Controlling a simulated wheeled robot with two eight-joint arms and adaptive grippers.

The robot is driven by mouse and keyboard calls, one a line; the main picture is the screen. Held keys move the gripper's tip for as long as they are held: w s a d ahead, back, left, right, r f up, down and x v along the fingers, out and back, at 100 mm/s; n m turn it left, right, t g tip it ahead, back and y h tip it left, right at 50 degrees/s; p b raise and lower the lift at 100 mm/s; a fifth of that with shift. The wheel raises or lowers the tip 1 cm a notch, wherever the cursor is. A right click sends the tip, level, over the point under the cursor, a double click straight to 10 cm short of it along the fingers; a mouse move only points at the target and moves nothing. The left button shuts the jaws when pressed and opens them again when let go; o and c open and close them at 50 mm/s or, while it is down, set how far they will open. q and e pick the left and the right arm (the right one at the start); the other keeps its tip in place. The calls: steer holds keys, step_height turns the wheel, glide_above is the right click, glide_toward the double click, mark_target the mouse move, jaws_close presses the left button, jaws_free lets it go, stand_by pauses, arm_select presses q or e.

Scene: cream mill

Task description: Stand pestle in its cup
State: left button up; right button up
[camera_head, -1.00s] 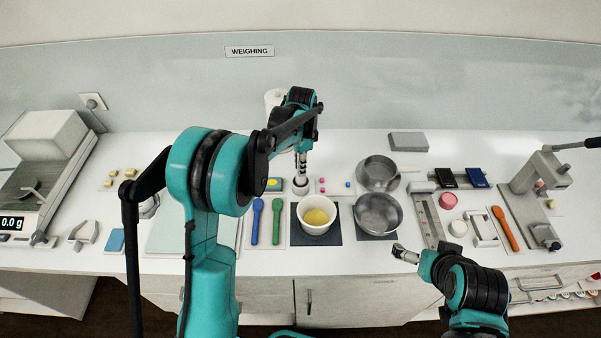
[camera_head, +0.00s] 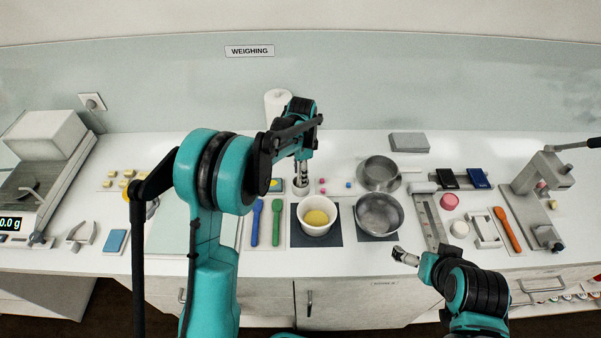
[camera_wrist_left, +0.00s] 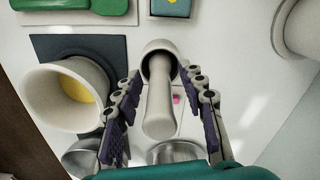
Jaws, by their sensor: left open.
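The pale pestle (camera_wrist_left: 160,105) stands with one end inside the small round cup (camera_wrist_left: 152,46) in the left wrist view. My left gripper (camera_wrist_left: 158,92) is open, with one finger on each side of the pestle and gaps between. In the head view the cup (camera_head: 300,187) sits behind the white bowl, and my left gripper (camera_head: 302,168) is just above it, partly hiding the pestle. How deep the pestle sits is hidden by the cup's rim. My right gripper (camera_head: 405,257) is away over the bench's front edge; its jaws are too small to judge.
A white bowl (camera_head: 301,226) with yellow contents is in front of the cup. Two metal pans (camera_head: 394,204) are to its right. Blue and green spoons (camera_head: 276,222) lie to the left. A paper roll (camera_head: 272,97) stands behind my left arm.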

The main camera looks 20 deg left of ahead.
arm_select(q)
step_height(320, 180, up, 12)
steer(key=shift+d+r+p, duration=0.1)
steer(key=shift+r+p, duration=0.05)
steer(key=shift+p, duration=1)
steer(key=s+r+n+t, duration=0.2)
steer(key=s+r+n, duration=0.15)
steer(key=s, duration=0.55)
steer(key=s+r+n+t, duration=0.3)
steer(key=s+n, duration=0.1)
steer(key=s, duration=0.4)
steer(key=s+f+n+t, duration=0.2)
steer(key=s+f+n, duration=0.2)
steer(key=s, duration=0.4)
steer(key=shift+s, duration=0.4)
steer(key=shift+f, duration=0.1)
step_height(320, 180, down, 10)
steer(key=b, duration=1)
